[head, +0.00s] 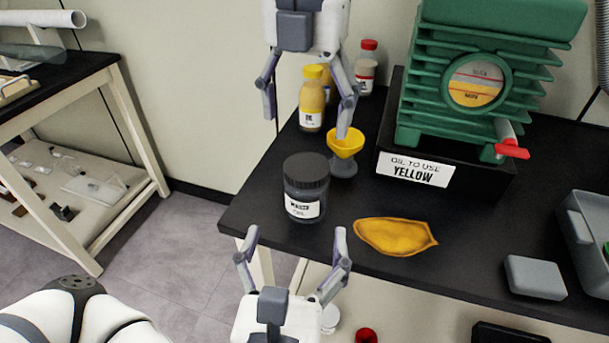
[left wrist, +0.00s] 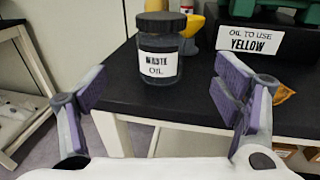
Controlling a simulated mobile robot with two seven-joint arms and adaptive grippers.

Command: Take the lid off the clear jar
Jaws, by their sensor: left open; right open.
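The clear jar (head: 304,204) with a "WASTE OIL" label stands upright near the left front corner of the black table, with dark contents. Its black ribbed lid (head: 307,170) sits on top. In the left wrist view the jar (left wrist: 159,68) and its lid (left wrist: 161,22) show ahead, between the fingers. My left gripper (head: 296,238) is open and empty, in front of the jar and apart from it. My right gripper (head: 311,112) is open above the table behind the jar, one finger by the yellow funnel (head: 345,143); I cannot tell if they touch.
Yellow-capped bottles (head: 312,105) and a red-capped bottle (head: 367,68) stand at the back. A green pump (head: 476,80) sits in a black tray (head: 480,185) labelled "OIL TO USE YELLOW". A yellow cloth-like piece (head: 395,237) lies right of the jar. A grey box (head: 535,277) lies further right.

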